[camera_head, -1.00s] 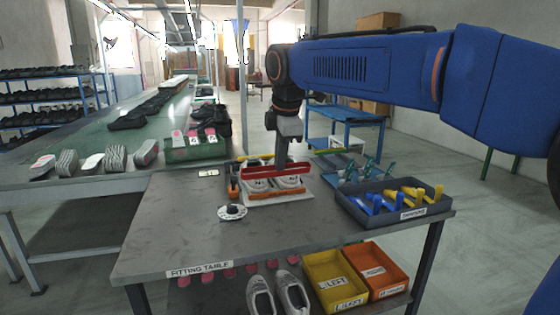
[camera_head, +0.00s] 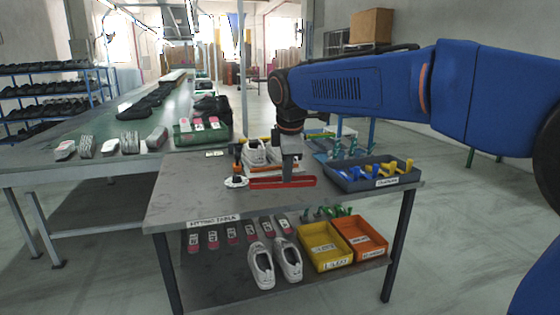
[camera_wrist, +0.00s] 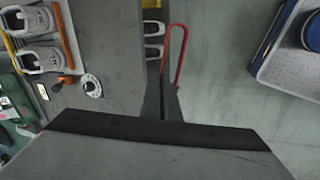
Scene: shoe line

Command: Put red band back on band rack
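My gripper (camera_head: 290,179) is shut on the red band (camera_head: 264,183), a long thin loop. In the head view it is held level in front of the pair of grey-white shoes (camera_head: 256,155) on the fitting table (camera_head: 190,190). In the wrist view my gripper (camera_wrist: 163,88) pinches one end of the red band (camera_wrist: 182,40), which extends away past the table edge. I cannot tell whether the band touches the table. No band rack can be identified for certain; a teal pegged holder (camera_head: 352,148) stands behind the grey tray, partly hidden.
A grey tray (camera_head: 378,185) with blue and yellow pieces sits at the right. A round white dial (camera_head: 236,182) lies left of the band. The lower shelf holds shoes (camera_head: 262,266), a yellow bin (camera_head: 325,262) and an orange bin (camera_head: 362,250). The table's left front is clear.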

